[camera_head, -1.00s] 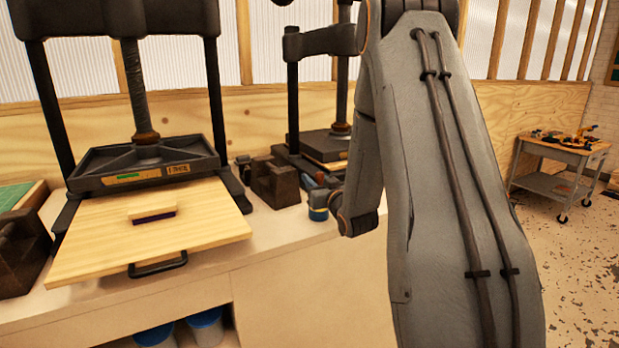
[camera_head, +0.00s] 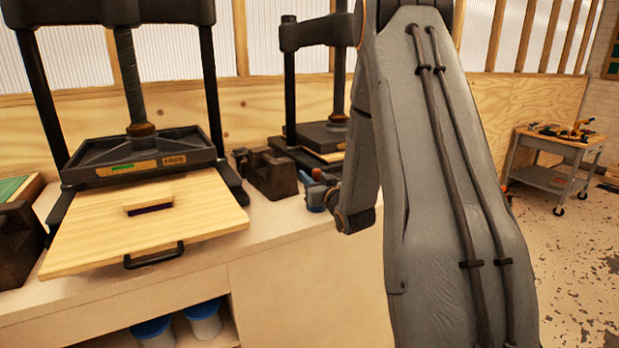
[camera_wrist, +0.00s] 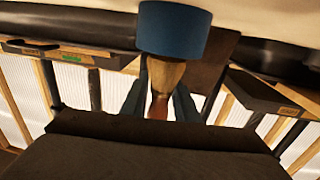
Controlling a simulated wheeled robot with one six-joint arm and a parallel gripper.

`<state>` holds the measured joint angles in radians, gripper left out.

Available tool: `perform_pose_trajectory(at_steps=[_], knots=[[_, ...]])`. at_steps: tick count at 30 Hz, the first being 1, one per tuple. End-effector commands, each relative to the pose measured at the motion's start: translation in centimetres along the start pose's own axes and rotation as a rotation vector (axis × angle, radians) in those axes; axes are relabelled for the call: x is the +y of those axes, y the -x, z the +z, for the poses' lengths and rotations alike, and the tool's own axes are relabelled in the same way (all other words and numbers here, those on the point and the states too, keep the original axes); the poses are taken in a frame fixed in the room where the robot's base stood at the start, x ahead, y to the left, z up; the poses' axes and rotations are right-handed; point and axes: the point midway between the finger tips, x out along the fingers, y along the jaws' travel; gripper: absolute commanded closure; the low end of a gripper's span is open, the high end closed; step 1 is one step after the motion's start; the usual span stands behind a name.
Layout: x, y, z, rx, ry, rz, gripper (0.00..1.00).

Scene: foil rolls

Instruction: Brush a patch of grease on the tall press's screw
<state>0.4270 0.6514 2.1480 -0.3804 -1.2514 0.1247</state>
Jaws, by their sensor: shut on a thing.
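My gripper (camera_wrist: 160,100) shows in the wrist view, its blue-grey fingers shut on a brush (camera_wrist: 167,75) with a tan part and a reddish-brown part. A blue cylinder (camera_wrist: 175,30) lies at the brush's far end; whether they touch I cannot tell. In the head view my arm hides most of the gripper, and a small blue shape (camera_head: 315,197) shows beside my wrist. The larger press at left has a dark upright screw (camera_head: 130,80) with a brown collar. A smaller press (camera_head: 290,90) stands behind, to the right. No grease patch can be made out on the screw.
A wooden board (camera_head: 90,235) with a black handle juts from the larger press, a small block (camera_head: 148,198) on it. Dark blocks (camera_head: 268,175) stand between the presses. The bench front (camera_head: 300,270) is bare. A tool trolley (camera_head: 560,148) stands far right on open floor.

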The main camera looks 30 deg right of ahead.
Motion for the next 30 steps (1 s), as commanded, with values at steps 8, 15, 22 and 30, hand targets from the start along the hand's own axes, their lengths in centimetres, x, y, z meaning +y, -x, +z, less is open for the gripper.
perform_pose_trajectory(at_steps=[8,15,22,30], knots=[[0.0,-0.01,0.3,0.0,0.0,0.0,0.95],[0.0,0.0,0.57,0.0,0.0,0.0,0.95],[0.01,0.0,0.82,0.0,0.0,0.0,0.95],[0.02,0.01,0.99,0.0,0.0,0.0,0.95]])
